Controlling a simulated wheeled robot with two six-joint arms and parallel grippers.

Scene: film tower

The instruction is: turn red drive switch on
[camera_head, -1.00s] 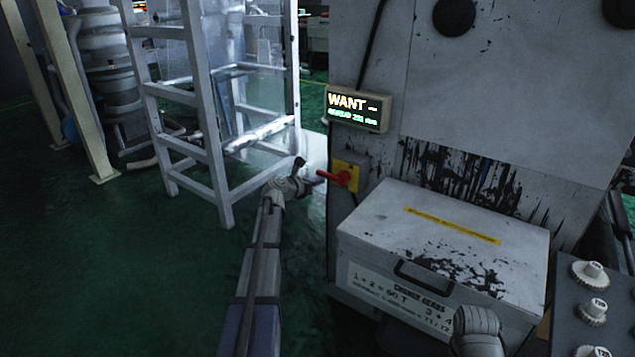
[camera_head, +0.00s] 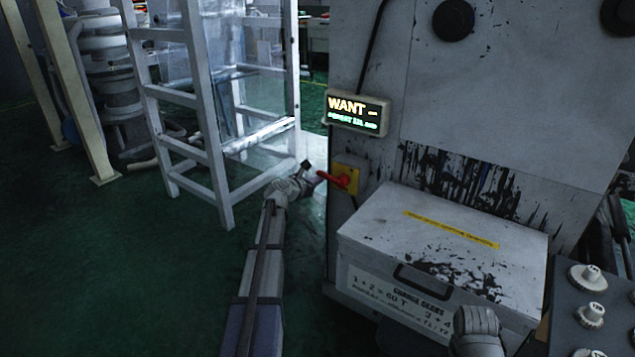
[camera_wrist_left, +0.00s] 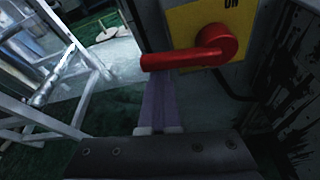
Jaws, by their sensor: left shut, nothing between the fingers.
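The red drive switch (camera_head: 334,178) is a red lever on a yellow plate (camera_head: 347,172) fixed to the left edge of the grey machine. Its handle points left and lies about level. In the left wrist view the red lever (camera_wrist_left: 190,56) shows large, with the letters "ON" at the top of the yellow plate. My left gripper (camera_head: 306,166) is shut and empty, just left of the handle's end. In the wrist view its fingers (camera_wrist_left: 165,90) reach up to just below the handle; I cannot tell whether they touch it. My right gripper's fingers are not visible.
A grey box (camera_head: 440,245) labelled change gears stands right of the switch. A white metal frame (camera_head: 205,130) stands at the left. Several white gears (camera_head: 590,315) sit at bottom right. Green floor (camera_head: 120,260) is clear at left.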

